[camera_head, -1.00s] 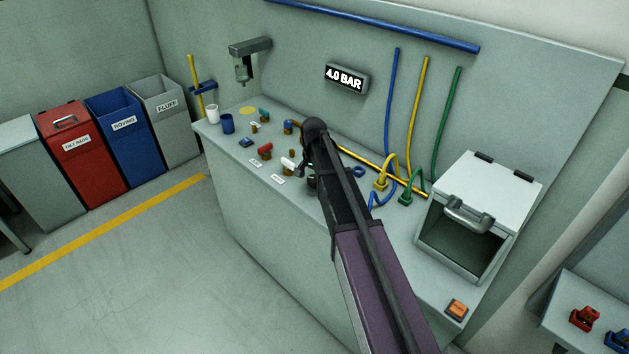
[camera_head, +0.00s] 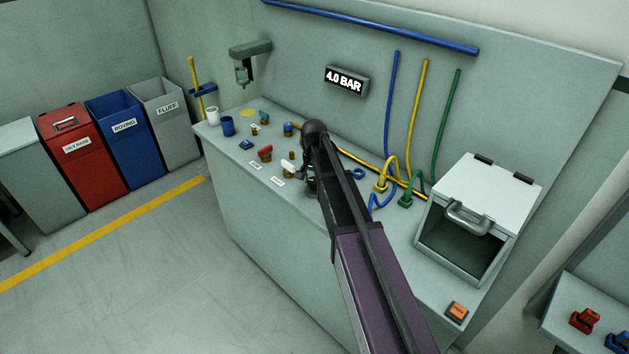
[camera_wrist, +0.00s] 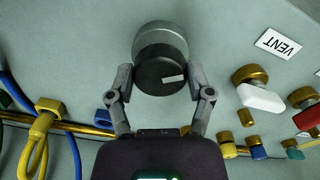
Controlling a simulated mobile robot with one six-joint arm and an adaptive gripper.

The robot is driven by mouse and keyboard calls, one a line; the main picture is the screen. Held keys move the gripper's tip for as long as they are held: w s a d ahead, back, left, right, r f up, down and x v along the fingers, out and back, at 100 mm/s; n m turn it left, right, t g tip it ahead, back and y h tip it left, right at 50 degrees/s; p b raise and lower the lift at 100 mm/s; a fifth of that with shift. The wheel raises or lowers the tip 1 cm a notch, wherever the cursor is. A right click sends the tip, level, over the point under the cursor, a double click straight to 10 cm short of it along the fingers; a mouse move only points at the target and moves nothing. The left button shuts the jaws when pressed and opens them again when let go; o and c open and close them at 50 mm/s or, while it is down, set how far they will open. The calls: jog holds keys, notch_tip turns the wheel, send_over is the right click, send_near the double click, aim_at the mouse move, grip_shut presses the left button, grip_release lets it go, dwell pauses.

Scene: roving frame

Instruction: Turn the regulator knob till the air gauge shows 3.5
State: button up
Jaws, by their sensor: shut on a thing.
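The air gauge (camera_head: 346,80) on the back panel reads 4.0 BAR. The regulator knob (camera_wrist: 160,76) is a round black knob with a pale mark on a grey base, seen in the wrist view. My gripper (camera_wrist: 159,82) has a finger on either side of the knob and is shut on it. In the head view my arm hides most of the knob and of the gripper. The pale mark on the knob sits right of its middle in the wrist view.
A white-handled valve (camera_wrist: 262,97) by the VENT label (camera_wrist: 278,44) and a red-handled valve (camera_head: 265,152) stand nearby. Yellow (camera_head: 381,186) and green (camera_head: 406,200) hose fittings are on the other side. A lidded box (camera_head: 490,190) stands at the bench's right.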

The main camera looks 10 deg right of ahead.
jog(key=shift+n, duration=2.6)
jog(key=o, duration=1.1)
jog(key=shift+o, duration=0.2)
jog(key=shift+m, duration=0.4)
